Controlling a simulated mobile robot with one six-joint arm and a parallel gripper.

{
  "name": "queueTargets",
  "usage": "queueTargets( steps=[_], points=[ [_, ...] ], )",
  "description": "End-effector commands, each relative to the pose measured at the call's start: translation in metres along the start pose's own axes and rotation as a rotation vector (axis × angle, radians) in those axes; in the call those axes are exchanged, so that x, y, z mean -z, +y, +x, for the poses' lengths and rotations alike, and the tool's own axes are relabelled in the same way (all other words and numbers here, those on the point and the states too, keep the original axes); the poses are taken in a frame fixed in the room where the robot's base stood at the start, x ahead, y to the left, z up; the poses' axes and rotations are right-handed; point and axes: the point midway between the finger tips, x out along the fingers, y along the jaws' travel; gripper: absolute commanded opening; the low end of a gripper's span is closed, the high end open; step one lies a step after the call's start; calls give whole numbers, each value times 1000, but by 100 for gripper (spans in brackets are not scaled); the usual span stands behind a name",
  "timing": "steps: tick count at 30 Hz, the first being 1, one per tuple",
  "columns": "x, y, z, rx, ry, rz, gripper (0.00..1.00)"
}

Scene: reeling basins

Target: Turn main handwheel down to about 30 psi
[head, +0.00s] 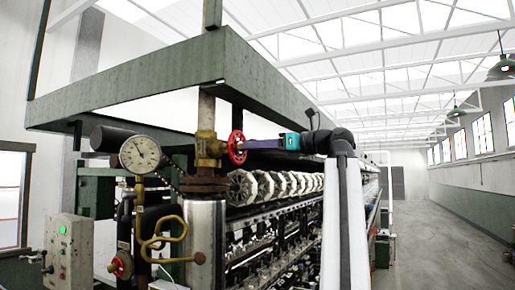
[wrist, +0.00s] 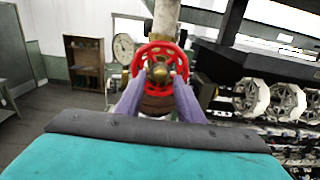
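The red main handwheel (head: 237,147) sits on a brass valve (head: 208,148) on the vertical pipe. In the wrist view the handwheel (wrist: 159,68) faces me, with a brass hub at its middle. My gripper (head: 245,146) reaches it from the right. In the wrist view its two purple fingers (wrist: 158,88) are spread apart, one on each side of the lower wheel. Whether they touch the rim I cannot tell. The round white pressure gauge (head: 140,154) is left of the valve; its dial is too small to read surely. The gauge (wrist: 124,47) also shows in the wrist view.
A second, smaller red handwheel (head: 121,265) is low at the left, near a curved brass pipe (head: 160,240). A grey control box (head: 70,250) stands far left. The long reeling machine (head: 290,215) runs back behind the valve. The aisle floor (head: 430,220) at right is clear.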

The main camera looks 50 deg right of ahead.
Motion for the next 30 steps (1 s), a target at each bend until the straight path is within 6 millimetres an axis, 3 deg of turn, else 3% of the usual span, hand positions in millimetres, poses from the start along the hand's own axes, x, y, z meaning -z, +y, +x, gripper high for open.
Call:
queueTargets(
  steps=[18, 27, 30],
  points=[
    [0, 0, 29, 0, 0, 2, 34],
    [0, 0, 30, 0, 0, 2, 34],
    [0, 0, 30, 0, 0, 2, 18]
  ],
)
